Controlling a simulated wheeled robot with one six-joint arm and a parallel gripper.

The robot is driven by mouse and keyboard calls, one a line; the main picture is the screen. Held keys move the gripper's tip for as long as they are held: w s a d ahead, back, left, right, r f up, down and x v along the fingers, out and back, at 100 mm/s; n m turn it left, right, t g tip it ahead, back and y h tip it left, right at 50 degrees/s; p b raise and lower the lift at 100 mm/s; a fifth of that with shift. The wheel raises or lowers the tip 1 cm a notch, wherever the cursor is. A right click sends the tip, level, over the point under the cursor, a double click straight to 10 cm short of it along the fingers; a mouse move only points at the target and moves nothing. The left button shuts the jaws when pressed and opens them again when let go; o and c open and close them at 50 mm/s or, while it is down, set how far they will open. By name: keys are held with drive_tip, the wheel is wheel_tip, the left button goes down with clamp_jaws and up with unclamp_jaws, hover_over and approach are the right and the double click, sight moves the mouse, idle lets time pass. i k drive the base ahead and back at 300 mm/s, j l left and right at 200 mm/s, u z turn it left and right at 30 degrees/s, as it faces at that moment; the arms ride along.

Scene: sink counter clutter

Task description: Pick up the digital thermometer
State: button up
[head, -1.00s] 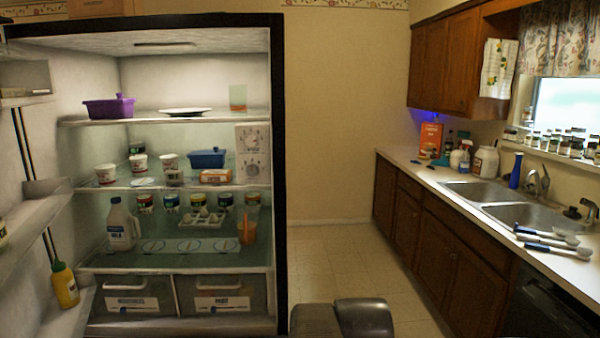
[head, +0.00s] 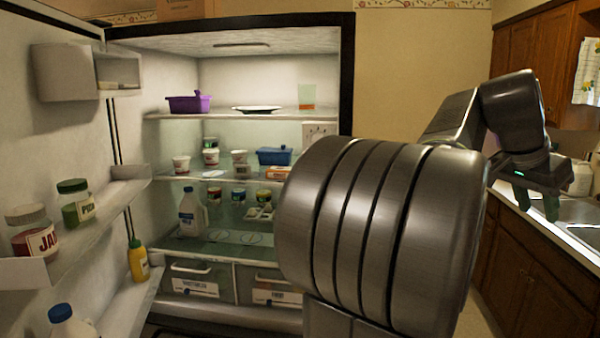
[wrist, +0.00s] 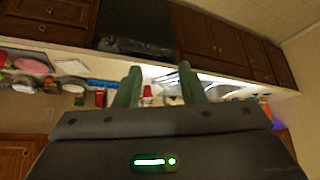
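I cannot pick out the digital thermometer in the head view or the wrist view. My gripper (head: 537,205) is at the right of the head view, pointing down in front of the sink counter (head: 520,205). Its two green fingers are apart, with nothing visible between them. In the wrist view my gripper (wrist: 159,80) also shows open, with the blurred counter and sink beyond the fingers. My arm hides much of the counter in the head view, and items in the wrist view are small and blurred.
An open fridge (head: 348,80) stands at left and centre, with a purple container (head: 187,104), a blue tub (head: 274,156) and a milk jug (head: 191,212) on shelves. Its door holds a jam jar (head: 33,232) and a yellow bottle (head: 138,262). Wooden cabinets (head: 520,285) stand below the counter.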

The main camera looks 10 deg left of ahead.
sight(240, 171)
drive_tip(key=i+u, duration=0.1)
drive_tip(key=u, duration=0.3)
drive_tip(key=i+j+u, duration=0.1)
drive_tip(key=u, duration=0.35)
drive_tip(key=i+u, duration=0.15)
drive_tip(key=u, duration=0.25)
drive_tip(key=i+l+u, duration=0.1)
drive_tip(key=u, duration=0.3)
drive_tip(key=i+l+u, duration=0.45)
drive_tip(key=i+l, duration=0.4)
